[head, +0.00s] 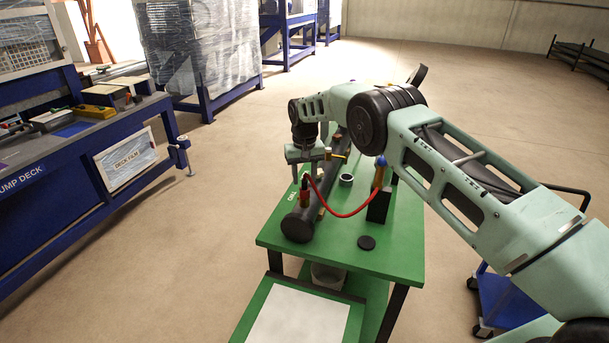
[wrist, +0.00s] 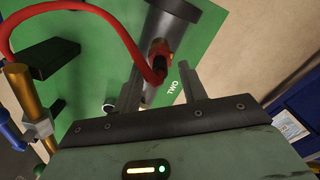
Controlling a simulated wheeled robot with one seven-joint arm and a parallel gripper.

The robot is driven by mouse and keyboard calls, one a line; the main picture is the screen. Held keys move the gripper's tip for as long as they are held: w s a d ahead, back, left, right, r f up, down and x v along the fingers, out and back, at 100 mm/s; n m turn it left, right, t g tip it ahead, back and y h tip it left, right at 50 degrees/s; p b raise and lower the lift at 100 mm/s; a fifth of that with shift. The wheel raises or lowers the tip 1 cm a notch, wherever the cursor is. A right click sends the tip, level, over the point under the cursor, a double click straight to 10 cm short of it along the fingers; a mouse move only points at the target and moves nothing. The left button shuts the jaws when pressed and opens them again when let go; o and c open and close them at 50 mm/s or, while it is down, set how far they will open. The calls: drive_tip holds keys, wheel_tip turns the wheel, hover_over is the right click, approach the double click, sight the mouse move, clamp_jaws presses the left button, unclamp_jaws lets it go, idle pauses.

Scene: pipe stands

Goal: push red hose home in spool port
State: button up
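The red hose (head: 343,214) loops from a post with a blue top on the right to a red end fitting at the near end of the dark spool pipe (head: 318,212). In the wrist view the hose (wrist: 105,12) curves in to that red fitting (wrist: 161,50), which stands at the pipe's port; how deep it sits is hidden. My gripper (head: 304,174) is above the fitting. In the wrist view its fingers (wrist: 160,75) are apart, one on each side of the fitting, with visible gaps. It holds nothing that I can see.
A blue bench (head: 90,150) stands left.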

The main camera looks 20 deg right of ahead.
drive_tip(key=shift+r+p, duration=0.95)
drive_tip(key=shift+r, duration=1.55)
